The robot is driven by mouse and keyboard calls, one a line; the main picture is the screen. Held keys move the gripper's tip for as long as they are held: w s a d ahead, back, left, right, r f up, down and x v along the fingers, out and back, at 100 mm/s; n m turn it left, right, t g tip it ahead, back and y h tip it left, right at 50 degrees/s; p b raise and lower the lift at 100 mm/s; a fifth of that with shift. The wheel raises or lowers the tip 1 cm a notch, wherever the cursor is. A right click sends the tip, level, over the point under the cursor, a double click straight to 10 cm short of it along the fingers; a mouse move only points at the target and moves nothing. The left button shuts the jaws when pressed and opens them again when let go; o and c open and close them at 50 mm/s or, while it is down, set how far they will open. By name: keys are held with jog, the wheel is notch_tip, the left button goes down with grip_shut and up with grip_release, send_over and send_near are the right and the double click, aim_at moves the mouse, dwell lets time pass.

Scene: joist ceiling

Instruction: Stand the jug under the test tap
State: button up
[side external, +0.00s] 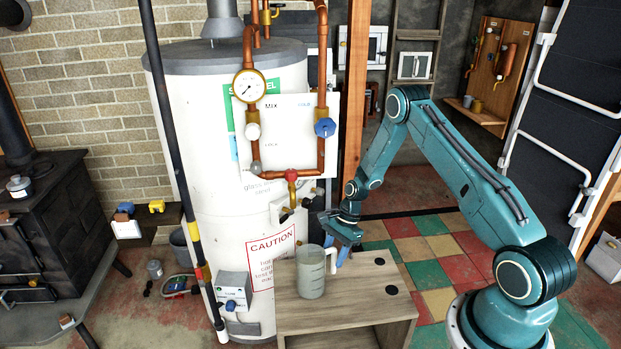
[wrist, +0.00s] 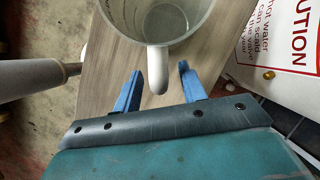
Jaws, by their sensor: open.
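The jug (side external: 311,274) is a clear, greyish measuring jug standing upright on a wooden bench top (side external: 355,311), with its pale handle to the right. In the wrist view the jug (wrist: 165,18) is cut off by the top edge and looks empty. My gripper (side external: 338,249) is at the handle side. In the wrist view its blue fingers (wrist: 160,72) are open, one on each side of the handle, with gaps showing.
The white cylinder (side external: 205,150) with a caution label stands close behind the bench. A dark slanted pole (side external: 170,130) and a grey box with a blue knob (side external: 233,287) are to the left. The bench top right of the jug is clear, with dark round holes.

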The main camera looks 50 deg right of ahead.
jog(key=shift+x, duration=0.9)
grip_shut()
jog(key=shift+w, duration=0.2)
jog(key=shift+w+d, duration=0.25)
jog(key=shift+w, duration=0.85)
jog(key=shift+w+d, duration=0.2)
jog(key=shift+w, duration=0.9)
jog(key=shift+w+d, duration=0.25)
jog(key=shift+w, duration=0.85)
grip_release()
